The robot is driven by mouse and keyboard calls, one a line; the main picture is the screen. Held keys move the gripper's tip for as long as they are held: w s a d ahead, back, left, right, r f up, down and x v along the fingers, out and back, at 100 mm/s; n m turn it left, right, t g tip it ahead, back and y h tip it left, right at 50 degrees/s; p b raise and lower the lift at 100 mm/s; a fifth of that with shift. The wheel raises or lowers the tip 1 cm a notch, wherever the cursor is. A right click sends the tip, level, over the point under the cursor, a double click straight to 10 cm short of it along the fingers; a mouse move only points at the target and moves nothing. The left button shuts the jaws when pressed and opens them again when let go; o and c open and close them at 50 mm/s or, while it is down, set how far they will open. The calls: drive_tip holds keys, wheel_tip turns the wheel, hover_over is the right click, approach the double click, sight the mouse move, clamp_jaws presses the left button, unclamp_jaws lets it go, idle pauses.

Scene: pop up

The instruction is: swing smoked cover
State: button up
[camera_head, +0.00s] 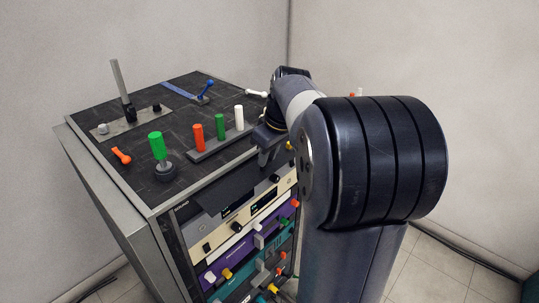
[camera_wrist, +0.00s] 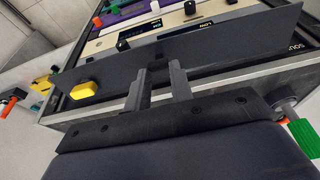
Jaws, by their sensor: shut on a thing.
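The smoked cover (camera_wrist: 225,45) is a long, dark, thin panel across the front of the rack in the wrist view. In the head view it shows as a dark strip (camera_head: 227,192) below the console's top edge, partly hidden by my arm. My gripper (camera_wrist: 160,68) is shut on the cover near the middle of its length, with a finger on either side of the grip. In the head view my gripper (camera_head: 268,152) is at the upper front of the rack, and its fingertips are hard to make out. The exact grip point is partly hidden.
A yellow knob (camera_wrist: 83,87) sits near the cover's left end in the wrist view. Levers, including a green one (camera_head: 156,146) and a red one (camera_head: 198,137), stand on the console top. Purple and teal panels (camera_head: 232,252) with coloured knobs lie below.

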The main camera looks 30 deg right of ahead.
drive_tip(key=shift+r, duration=0.15)
drive_tip(key=shift+w+a+r+p, duration=0.15)
drive_tip(key=shift+w+r+p, duration=0.3)
drive_tip(key=shift+r+p, duration=0.4)
drive_tip(key=shift+w, duration=0.1)
drive_tip(key=shift+w+a+r, duration=0.15)
drive_tip(key=shift+w+r, duration=0.15)
drive_tip(key=o, duration=0.9)
drive_tip(key=b+v, duration=0.1)
drive_tip(key=v, duration=0.9)
drive_tip(key=shift+s+r, duration=0.15)
drive_tip(key=shift+r, duration=0.15)
